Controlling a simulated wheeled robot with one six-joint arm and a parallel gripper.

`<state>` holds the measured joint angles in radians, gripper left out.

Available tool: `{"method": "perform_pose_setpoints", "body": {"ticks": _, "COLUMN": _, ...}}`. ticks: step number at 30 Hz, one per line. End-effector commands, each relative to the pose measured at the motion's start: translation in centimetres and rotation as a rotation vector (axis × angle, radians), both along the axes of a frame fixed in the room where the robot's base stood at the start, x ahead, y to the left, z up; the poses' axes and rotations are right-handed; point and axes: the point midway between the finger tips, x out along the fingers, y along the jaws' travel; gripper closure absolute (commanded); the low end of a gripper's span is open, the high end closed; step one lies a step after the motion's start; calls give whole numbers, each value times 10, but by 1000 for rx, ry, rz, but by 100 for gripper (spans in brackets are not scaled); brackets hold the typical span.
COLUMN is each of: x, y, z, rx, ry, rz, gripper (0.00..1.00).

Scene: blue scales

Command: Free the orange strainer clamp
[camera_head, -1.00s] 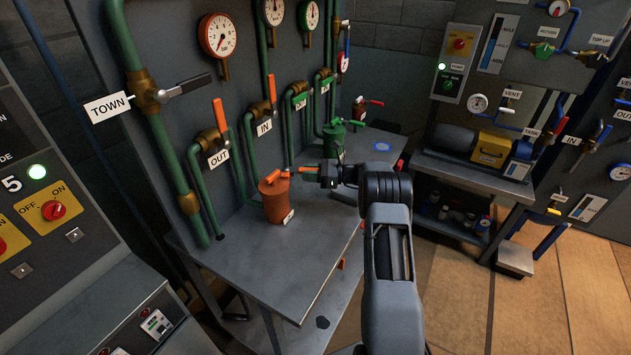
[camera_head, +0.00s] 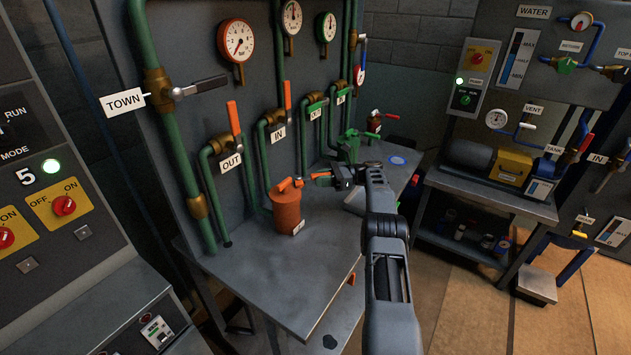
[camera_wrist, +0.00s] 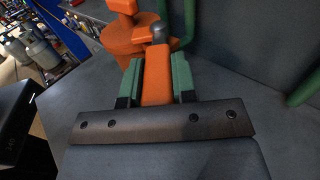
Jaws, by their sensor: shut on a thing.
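The orange strainer (camera_head: 287,212) stands upright on the grey bench, with a white label at its base. Its orange clamp (camera_head: 291,184) sits on top, and the clamp handle (camera_wrist: 157,75) reaches out toward my gripper. My gripper (camera_head: 322,178) is at the right of the strainer top, level with the clamp. In the wrist view the two green finger pads (camera_wrist: 157,80) are closed on the orange handle, one on each side. The handle's far end meets a grey pivot next to the strainer lid. Part of the strainer body is hidden behind the handle in the wrist view.
A green strainer (camera_head: 350,146) stands further back on the bench (camera_head: 270,265). The panel behind carries green pipes and an orange-handled OUT valve (camera_head: 234,118) close to the orange strainer. The bench front is clear. A blue disc (camera_head: 398,160) lies at the back right.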

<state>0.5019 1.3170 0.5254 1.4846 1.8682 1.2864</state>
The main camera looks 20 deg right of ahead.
Motion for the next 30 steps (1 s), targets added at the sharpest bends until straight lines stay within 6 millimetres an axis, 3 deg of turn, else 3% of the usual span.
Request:
{"method": "perform_pose_setpoints", "body": {"ticks": 16, "x": 0, "y": -4, "z": 1, "rx": 3, "ry": -3, "rz": 1, "gripper": 100}}
{"method": "perform_pose_setpoints", "body": {"ticks": 17, "x": 0, "y": -4, "z": 1, "rx": 3, "ry": -3, "rz": 1, "gripper": 74}}
{"method": "perform_pose_setpoints", "body": {"ticks": 18, "x": 0, "y": -4, "z": 1, "rx": 3, "ry": -3, "rz": 1, "gripper": 70}}
{"method": "perform_pose_setpoints", "body": {"ticks": 25, "x": 0, "y": -5, "z": 1, "rx": 2, "ry": -1, "rz": 0, "gripper": 49}}
{"method": "perform_pose_setpoints", "body": {"ticks": 30, "x": -1, "y": -5, "z": 0, "rx": 1, "ry": -1, "rz": 0, "gripper": 49}}
